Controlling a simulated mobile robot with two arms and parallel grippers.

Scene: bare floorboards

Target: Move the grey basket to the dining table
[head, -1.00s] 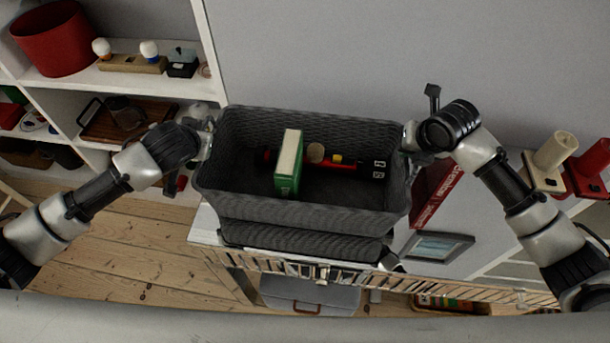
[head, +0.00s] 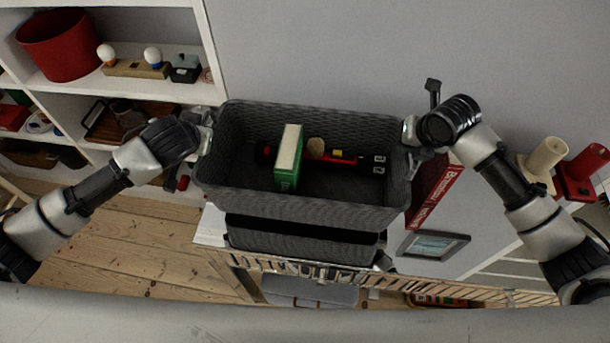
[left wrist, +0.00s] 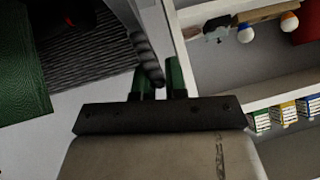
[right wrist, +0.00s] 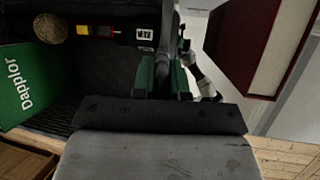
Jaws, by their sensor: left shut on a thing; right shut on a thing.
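The grey basket (head: 300,205) is a woven bin held up between my two grippers in the head view. Inside it are a green box (head: 288,160), a red and black tool (head: 345,157) and a round tan thing (head: 315,148). My left gripper (head: 207,140) is shut on the basket's left rim; its fingers (left wrist: 160,80) close on the rim in the left wrist view. My right gripper (head: 409,143) is shut on the right rim; its fingers (right wrist: 163,75) also show in the right wrist view. The dining table is not clearly in view.
A second dark grey basket (head: 300,245) stands below the held one on a white surface (head: 210,228). A picture frame (head: 433,246) and a red box (head: 437,195) are to the right. White shelves (head: 150,85) stand left; bare floor (head: 120,250) shows lower left.

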